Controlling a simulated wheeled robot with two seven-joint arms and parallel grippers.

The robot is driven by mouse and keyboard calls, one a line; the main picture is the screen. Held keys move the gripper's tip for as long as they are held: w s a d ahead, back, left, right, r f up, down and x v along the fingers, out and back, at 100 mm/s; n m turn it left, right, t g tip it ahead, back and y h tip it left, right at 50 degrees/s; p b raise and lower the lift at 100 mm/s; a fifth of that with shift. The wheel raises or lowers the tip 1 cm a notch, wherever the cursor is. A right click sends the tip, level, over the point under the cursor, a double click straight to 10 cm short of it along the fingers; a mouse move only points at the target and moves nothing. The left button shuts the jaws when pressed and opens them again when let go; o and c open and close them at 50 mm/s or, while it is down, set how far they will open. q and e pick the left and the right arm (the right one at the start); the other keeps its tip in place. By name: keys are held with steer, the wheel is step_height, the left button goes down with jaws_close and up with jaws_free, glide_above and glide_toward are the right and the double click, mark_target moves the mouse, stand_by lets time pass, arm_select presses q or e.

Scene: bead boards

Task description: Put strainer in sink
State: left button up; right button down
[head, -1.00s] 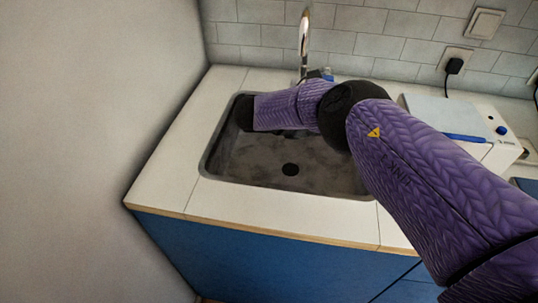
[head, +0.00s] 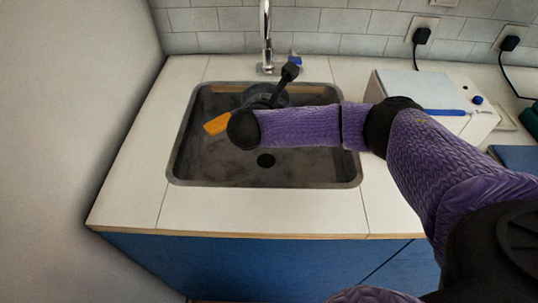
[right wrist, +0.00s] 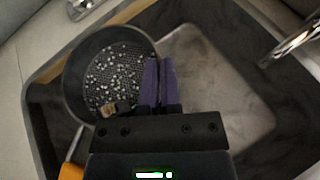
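The strainer is a dark round bowl with a perforated bottom (right wrist: 112,82), seen in the right wrist view over the sink. In the head view its bowl (head: 266,93) shows partly behind my right arm, within the sink outline. An orange handle-like piece (head: 217,124) sticks out to its left. My right gripper (right wrist: 157,62) has its purple fingers close together at the strainer's rim, with the rim apparently between them. Whether the strainer touches the sink bottom cannot be told. The grey sink (head: 310,170) has a dark drain hole. My left gripper is out of view.
The faucet (head: 265,35) stands behind the sink, with a small blue item (head: 294,56) beside it. A white appliance (head: 430,95) stands on the counter to the right. The counter front (head: 250,212) is clear. A wall borders the left side.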

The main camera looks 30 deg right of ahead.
steer(key=shift+d+f+b, duration=0.1)
steer(key=shift+f+b, duration=2.6)
steer(key=shift+f, duration=2.6)
steer(key=c, duration=1.3)
jaws_free()
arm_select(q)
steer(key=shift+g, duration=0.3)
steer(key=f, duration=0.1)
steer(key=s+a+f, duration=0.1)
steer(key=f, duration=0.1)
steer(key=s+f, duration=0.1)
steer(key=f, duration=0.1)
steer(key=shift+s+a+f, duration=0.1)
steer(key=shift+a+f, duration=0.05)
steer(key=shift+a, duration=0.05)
arm_select(e)
steer(key=o, duration=0.5)
steer(key=shift+s+f, duration=0.1)
steer(key=shift+f, duration=0.05)
